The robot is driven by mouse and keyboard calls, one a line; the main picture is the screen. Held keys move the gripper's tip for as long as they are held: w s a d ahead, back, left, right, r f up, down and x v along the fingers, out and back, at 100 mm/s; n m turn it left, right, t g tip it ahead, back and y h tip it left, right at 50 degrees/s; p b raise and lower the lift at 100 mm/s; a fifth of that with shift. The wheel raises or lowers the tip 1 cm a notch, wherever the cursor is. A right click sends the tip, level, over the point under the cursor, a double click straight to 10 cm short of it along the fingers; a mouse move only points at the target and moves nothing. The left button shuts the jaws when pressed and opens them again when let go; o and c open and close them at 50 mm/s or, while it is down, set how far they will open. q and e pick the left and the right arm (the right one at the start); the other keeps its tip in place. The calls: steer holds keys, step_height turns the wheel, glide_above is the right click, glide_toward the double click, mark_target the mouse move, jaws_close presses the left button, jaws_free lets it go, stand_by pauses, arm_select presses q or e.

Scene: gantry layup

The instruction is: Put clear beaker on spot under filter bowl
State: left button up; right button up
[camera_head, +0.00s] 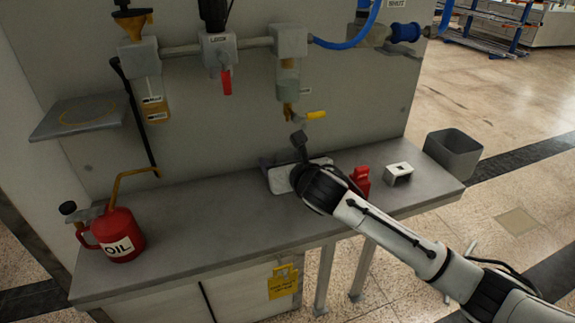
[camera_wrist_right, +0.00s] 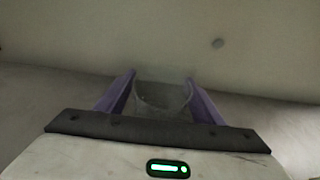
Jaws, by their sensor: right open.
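The clear beaker (camera_wrist_right: 162,98) stands between the two purple fingers of my right gripper (camera_wrist_right: 160,78) in the right wrist view. The fingers are open, one on each side of it; I cannot tell if either touches it. In the head view my right gripper's white body (camera_head: 292,178) is low over the middle of the bench, and its fingers and the beaker are hidden or too unclear to make out. The filter bowl (camera_head: 288,82), with a yellow-handled tap (camera_head: 316,115) below it, hangs above and behind the gripper. I cannot make out the spot under it. My left gripper is out of view.
A red oil can (camera_head: 118,236) stands on the bench (camera_head: 225,215) at the left. A shelf with a yellow ring (camera_head: 75,116) is on the panel. A red object (camera_head: 361,179) and a pale block (camera_head: 398,174) are right of my gripper. A grey bin (camera_head: 453,152) stands beyond the bench.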

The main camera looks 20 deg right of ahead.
steer(key=v, duration=1.2)
steer(key=shift+p, duration=0.4)
